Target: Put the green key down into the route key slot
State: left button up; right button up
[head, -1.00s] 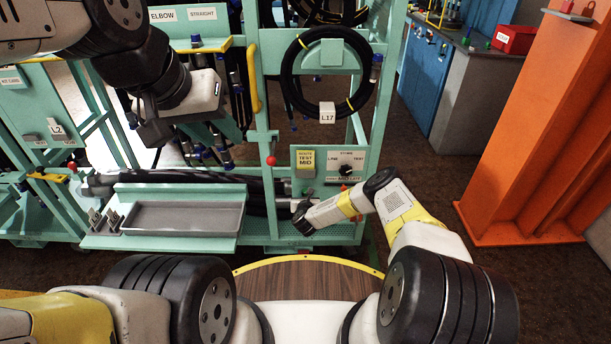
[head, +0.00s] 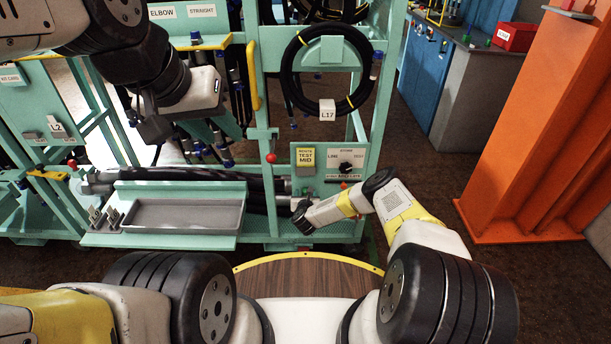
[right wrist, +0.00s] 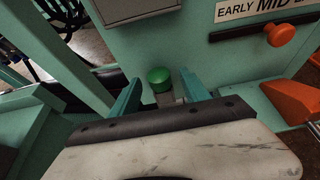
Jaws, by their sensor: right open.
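The green key's round top (right wrist: 159,78) shows in the right wrist view, between the two teal fingers of my right gripper (right wrist: 160,92). A gap shows beside each finger, and the fingers are apart. A small grey piece lies just below the green top; I cannot tell whether it is the key's stem or the route key slot. In the head view my right gripper (head: 300,222) is at the lower panel below the yellow route label (head: 305,158), and its wrist hides the key. My left gripper (head: 222,128) hangs at upper left by the rack; its jaw gap is unclear.
A panel with a LINE/TEST knob (head: 345,167) is right of the route label. An orange-red lever knob (right wrist: 281,35) is close to my right gripper. A grey tray (head: 185,229) sits on the left shelf. A coiled black hose (head: 290,85) hangs above. An orange post (head: 535,140) stands right.

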jog(key=v, duration=0.8)
dwell(0.5)
